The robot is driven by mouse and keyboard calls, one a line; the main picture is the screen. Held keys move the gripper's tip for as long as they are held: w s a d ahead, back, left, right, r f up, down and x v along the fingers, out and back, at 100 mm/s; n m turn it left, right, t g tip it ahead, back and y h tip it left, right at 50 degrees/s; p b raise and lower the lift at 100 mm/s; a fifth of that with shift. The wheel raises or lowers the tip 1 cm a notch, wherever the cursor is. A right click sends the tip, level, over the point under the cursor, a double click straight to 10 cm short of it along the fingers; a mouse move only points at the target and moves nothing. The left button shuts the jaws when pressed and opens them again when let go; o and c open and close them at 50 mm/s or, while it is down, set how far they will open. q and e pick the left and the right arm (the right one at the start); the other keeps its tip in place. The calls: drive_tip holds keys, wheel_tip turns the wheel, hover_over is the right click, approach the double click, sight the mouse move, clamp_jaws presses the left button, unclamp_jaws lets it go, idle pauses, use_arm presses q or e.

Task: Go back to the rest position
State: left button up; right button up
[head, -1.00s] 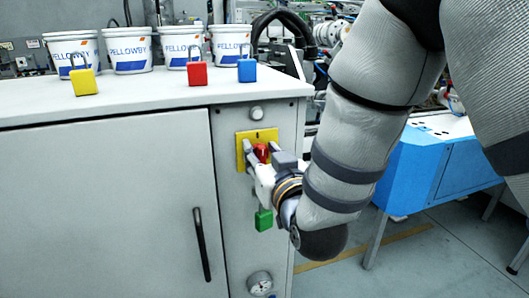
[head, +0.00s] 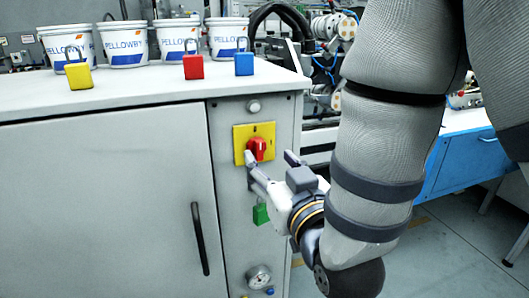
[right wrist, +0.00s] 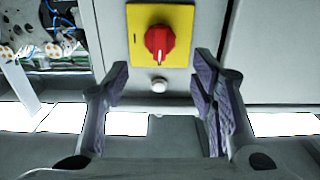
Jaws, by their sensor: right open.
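My right gripper (head: 270,162) is open and empty, just in front of the cabinet panel, below and to the right of the red rotary switch (head: 258,148) on its yellow plate (head: 240,143). In the right wrist view the fingers (right wrist: 158,95) stand apart, with the red knob (right wrist: 159,41) and yellow plate (right wrist: 184,18) ahead of them and nothing between them. A green padlock (head: 261,214) hangs on the panel below the switch, partly beside the gripper. My left gripper is not in view.
On the cabinet top (head: 140,98) stand yellow (head: 79,76), red (head: 193,67) and blue (head: 244,64) padlocks before several white buckets (head: 125,45). A black handle (head: 200,238) and a gauge (head: 259,278) are on the front. A blue-sided table (head: 470,160) stands at right.

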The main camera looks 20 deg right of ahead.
drive_tip(key=shift+s, duration=0.25)
drive_tip(key=s+d+f+g, duration=0.1)
drive_tip(key=s+f+g, duration=0.25)
drive_tip(key=f, duration=0.55)
drive_tip(key=s+d+f+g, duration=0.2)
drive_tip(key=s+f+g, duration=0.15)
drive_tip(key=f, duration=0.55)
drive_tip(key=s+d+f+g, duration=0.1)
drive_tip(key=s+f+g, duration=0.25)
drive_tip(key=f, duration=0.55)
drive_tip(key=s+d+f+g, duration=0.1)
drive_tip(key=s+f+g, duration=0.2)
drive_tip(key=s, duration=0.5)
drive_tip(key=s+d+f+g, duration=0.1)
drive_tip(key=s+f+g, duration=0.2)
drive_tip(key=s, duration=0.5)
drive_tip(key=s+d+f+m+g, duration=0.1)
drive_tip(key=s+f+g, duration=0.2)
drive_tip(key=s+f, duration=0.2)
drive_tip(key=s, duration=0.3)
drive_tip(key=shift+d+h, duration=0.3)
drive_tip(key=shift+d, duration=0.05)
drive_tip(key=shift+c, duration=0.6)
